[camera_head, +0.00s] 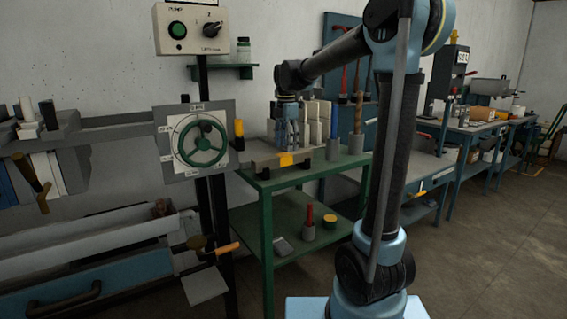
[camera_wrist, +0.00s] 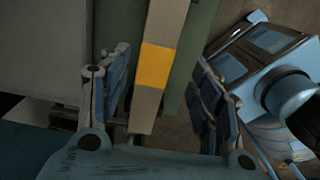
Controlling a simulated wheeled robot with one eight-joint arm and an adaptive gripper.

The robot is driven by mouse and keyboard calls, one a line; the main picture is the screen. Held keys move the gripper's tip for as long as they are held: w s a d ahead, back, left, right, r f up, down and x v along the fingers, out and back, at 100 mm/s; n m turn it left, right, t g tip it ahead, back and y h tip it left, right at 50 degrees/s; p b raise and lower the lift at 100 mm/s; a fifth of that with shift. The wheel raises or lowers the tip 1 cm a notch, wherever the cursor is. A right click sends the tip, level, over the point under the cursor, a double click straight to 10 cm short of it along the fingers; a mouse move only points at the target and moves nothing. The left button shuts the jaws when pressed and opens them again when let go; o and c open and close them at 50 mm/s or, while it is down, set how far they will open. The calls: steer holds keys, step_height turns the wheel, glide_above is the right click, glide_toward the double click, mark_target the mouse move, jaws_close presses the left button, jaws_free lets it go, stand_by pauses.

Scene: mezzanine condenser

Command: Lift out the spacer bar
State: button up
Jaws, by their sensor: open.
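A long beige bar with a yellow band, which looks like the spacer bar (camera_head: 262,160), lies level along the front of the green stand's top. In the wrist view the bar (camera_wrist: 166,27) runs from the top edge down between my fingers, with its yellow band near their tips. My gripper (camera_head: 287,136) points down over the bar near the yellow band. In the wrist view my gripper (camera_wrist: 160,88) is open, with one finger on each side of the bar and gaps on both sides. The height of the fingertips over the bar is hard to judge.
A panel with a green handwheel (camera_head: 203,142) stands close on the left. Blue workbenches (camera_head: 468,130) line the right wall.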

mark_target(283, 154)
steer(key=shift+a+f, duration=0.2)
steer(key=shift+f, duration=0.7)
steer(key=shift+a+f, duration=0.15)
steer(key=shift+f, duration=0.8)
steer(key=shift+a+f, duration=0.2)
steer(key=shift+f, duration=0.7)
jaws_close()
